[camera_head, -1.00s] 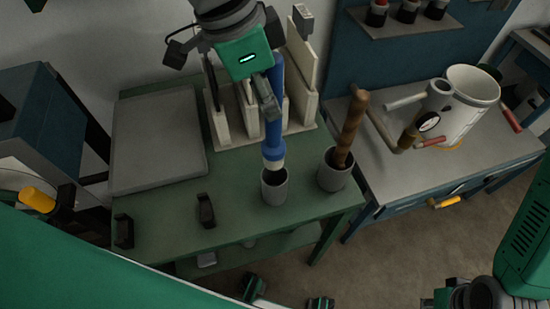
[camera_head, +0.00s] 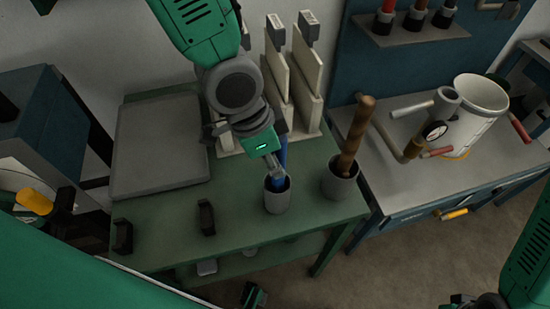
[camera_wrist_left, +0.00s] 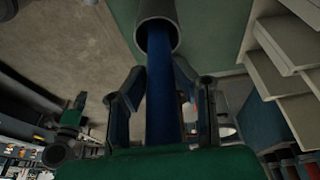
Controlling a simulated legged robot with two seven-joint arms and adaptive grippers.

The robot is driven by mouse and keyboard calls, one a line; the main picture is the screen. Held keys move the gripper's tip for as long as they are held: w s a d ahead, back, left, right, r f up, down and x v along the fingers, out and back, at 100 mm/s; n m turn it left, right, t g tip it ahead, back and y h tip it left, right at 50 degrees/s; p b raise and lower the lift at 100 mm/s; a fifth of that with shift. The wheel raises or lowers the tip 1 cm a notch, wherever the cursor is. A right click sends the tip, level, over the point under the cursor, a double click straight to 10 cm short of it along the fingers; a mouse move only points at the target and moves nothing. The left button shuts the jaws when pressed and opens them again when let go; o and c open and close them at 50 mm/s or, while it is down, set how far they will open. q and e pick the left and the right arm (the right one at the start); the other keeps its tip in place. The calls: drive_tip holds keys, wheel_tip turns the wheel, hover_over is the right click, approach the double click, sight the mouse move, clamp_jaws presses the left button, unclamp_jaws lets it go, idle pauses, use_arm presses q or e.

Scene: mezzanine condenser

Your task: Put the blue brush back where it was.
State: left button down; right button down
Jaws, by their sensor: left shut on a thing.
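The blue brush (camera_head: 283,153) stands nearly upright with its lower end inside a grey cup (camera_head: 278,203) on the green table. My left gripper (camera_head: 274,166) is shut on the brush just above the cup's rim. In the left wrist view the blue handle (camera_wrist_left: 162,95) runs between the fingers (camera_wrist_left: 158,82) into the mouth of the grey cup (camera_wrist_left: 158,14). The brush's lower end is hidden in the cup, and my left wrist covers part of the handle in the head view.
A second grey cup (camera_head: 341,183) with a wooden-handled tool (camera_head: 356,135) stands just right. Cream upright panels (camera_head: 285,85) stand behind. A grey slab (camera_head: 157,145) lies left, and black brackets (camera_head: 206,217) stand on the front. A bench with a white pot (camera_head: 477,115) is at right.

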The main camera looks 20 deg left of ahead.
use_arm(q)
drive_tip(key=shift+s+d, duration=0.1)
drive_tip(key=shift+s, duration=0.05)
drive_tip(key=c, duration=1.3)
unclamp_jaws()
drive_tip(key=p+v, duration=0.1)
drive_tip(key=v, duration=1.1)
drive_tip(key=shift+r, duration=0.1)
